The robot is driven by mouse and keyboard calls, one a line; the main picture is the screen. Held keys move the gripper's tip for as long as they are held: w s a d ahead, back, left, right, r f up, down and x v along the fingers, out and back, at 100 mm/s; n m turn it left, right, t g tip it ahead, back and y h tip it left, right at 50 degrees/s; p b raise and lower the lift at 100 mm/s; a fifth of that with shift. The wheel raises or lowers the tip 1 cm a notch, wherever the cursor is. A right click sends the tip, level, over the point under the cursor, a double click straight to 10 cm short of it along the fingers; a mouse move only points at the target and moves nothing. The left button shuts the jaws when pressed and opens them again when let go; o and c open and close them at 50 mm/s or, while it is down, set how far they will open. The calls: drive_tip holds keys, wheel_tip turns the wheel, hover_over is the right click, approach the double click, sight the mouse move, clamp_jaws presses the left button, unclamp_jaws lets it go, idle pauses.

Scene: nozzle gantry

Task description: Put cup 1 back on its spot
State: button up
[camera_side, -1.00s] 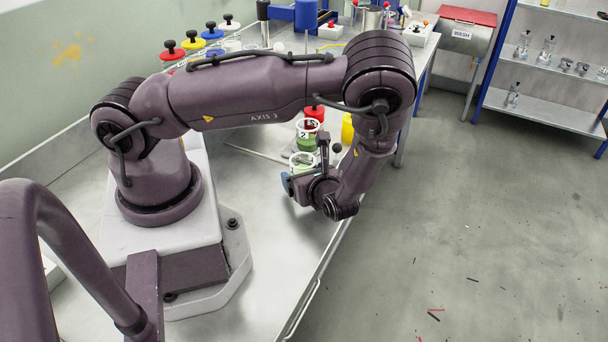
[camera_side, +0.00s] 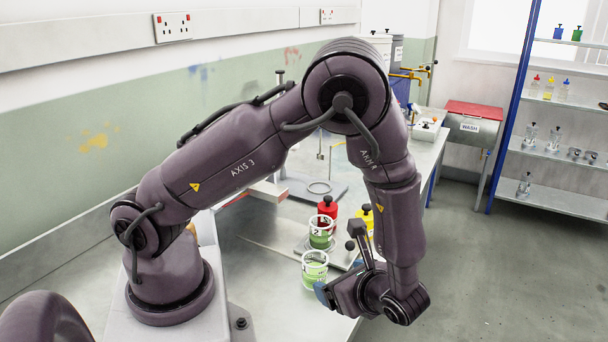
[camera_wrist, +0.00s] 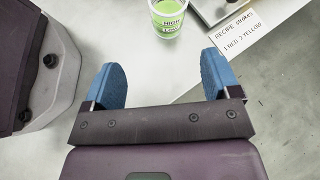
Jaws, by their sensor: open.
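A clear cup with light green liquid (camera_side: 314,268) stands upright on the bench, nearest my gripper; I cannot read its number for certain. It also shows at the top of the wrist view (camera_wrist: 168,16), with HIGH and LOW marks. A second cup with green liquid, marked 2 (camera_side: 321,232), stands just behind it. My gripper (camera_side: 324,292) is low beside the nearer cup. In the wrist view, its blue fingers (camera_wrist: 160,65) are spread wide with nothing between them, and the cup is beyond their tips. I cannot tell which place is cup 1's spot.
A red container (camera_side: 327,208) and a yellow one (camera_side: 367,218) stand close behind the cups. A plate with a ring (camera_side: 318,187) lies farther back. A recipe card (camera_wrist: 237,32) lies right of the nearer cup. The bench edge is close on the right.

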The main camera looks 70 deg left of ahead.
drive_tip(key=s+r+n+t+h, duration=0.4)
drive_tip(key=r+n, duration=0.3)
drive_tip(key=r, duration=0.5)
drive_tip(key=s+r+n+t+h, duration=0.3)
drive_tip(key=r+n+h, duration=0.4)
drive_tip(key=r, duration=0.6)
drive_tip(key=shift+s+d+r+t, duration=0.3)
drive_tip(key=shift+s+d+t, duration=0.15)
drive_tip(key=shift+s, duration=0.25)
